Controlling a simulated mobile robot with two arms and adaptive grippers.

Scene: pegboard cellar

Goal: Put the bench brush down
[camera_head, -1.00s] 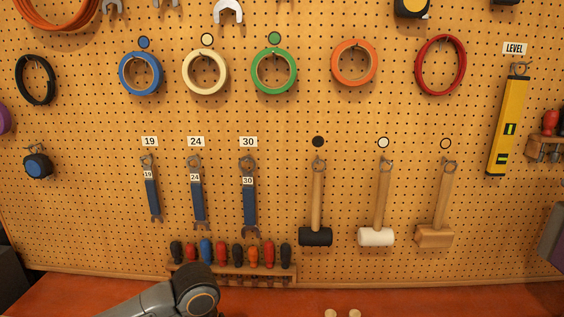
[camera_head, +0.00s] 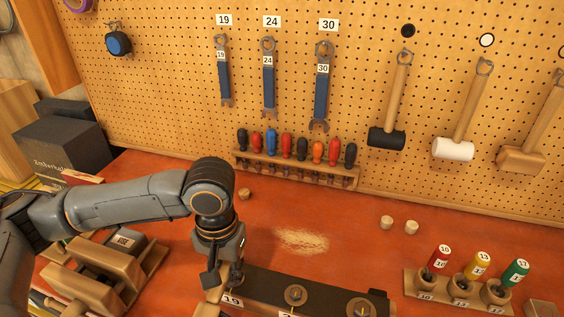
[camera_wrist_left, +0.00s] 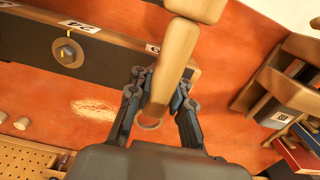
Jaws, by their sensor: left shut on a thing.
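The bristles cannot be made out. In the head view the gripper hides most of the brush. I cannot tell whether the brush touches anything below. My right gripper is in neither view.
The dark block (camera_head: 322,296) is close to my left gripper. Pale shavings (camera_head: 302,241) lie on the bench (camera_head: 340,220) behind it. Wooden trays (camera_head: 108,262) stand left, a rack of coloured drivers (camera_head: 455,291) right. A screwdriver rack (camera_head: 300,172) is at the pegboard.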

